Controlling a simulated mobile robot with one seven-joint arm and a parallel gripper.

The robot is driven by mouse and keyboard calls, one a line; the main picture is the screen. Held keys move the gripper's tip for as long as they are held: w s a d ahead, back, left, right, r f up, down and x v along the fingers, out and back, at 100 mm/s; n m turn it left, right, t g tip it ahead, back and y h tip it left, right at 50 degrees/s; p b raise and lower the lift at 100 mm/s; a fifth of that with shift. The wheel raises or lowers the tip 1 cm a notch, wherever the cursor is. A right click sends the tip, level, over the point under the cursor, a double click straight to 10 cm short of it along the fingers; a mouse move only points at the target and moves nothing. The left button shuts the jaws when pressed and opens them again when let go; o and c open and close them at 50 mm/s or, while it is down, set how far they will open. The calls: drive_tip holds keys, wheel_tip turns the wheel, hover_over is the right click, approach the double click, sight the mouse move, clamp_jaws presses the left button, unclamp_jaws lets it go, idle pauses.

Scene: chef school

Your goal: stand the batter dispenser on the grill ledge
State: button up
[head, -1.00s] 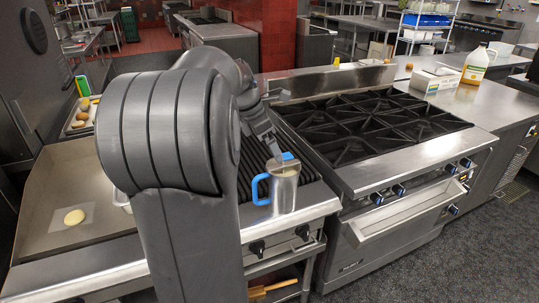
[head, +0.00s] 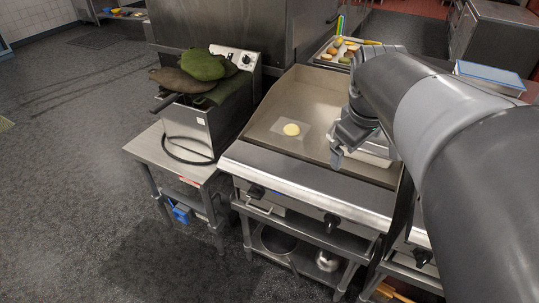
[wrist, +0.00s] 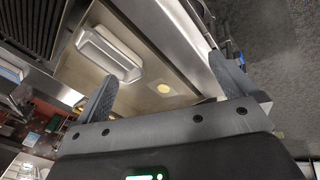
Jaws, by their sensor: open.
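The batter dispenser is out of sight in both current views. One second ago the head view showed a steel jug with a blue handle, upright on the front ledge of the black-grated grill. My gripper (head: 347,148) is now above the right part of the flat griddle (head: 270,128), near a steel pan (head: 374,154). Its two fingers are spread wide with nothing between them in the wrist view (wrist: 163,90). The grill's dark grate (wrist: 28,25) shows at upper left in the wrist view. My arm hides most of the grill in the head view.
A pale round of batter (head: 291,129) lies on the griddle. A fryer with green mitts (head: 203,66) stands to its left on a low steel table (head: 165,152). A tray of food (head: 343,52) is behind. The floor at left is clear.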

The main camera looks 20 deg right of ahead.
drive_tip(key=s+a+f+m+t+y, duration=0.1)
drive_tip(key=s+a+f, duration=0.1)
drive_tip(key=a, duration=0.7)
drive_tip(key=s+a+f+m+t+y, duration=0.1)
drive_tip(key=s+a+m, duration=0.1)
drive_tip(key=a, duration=0.6)
drive_tip(key=shift+s+a+f+m+y, duration=0.3)
drive_tip(key=shift+s+a+f, duration=0.1)
drive_tip(key=shift+s, duration=0.25)
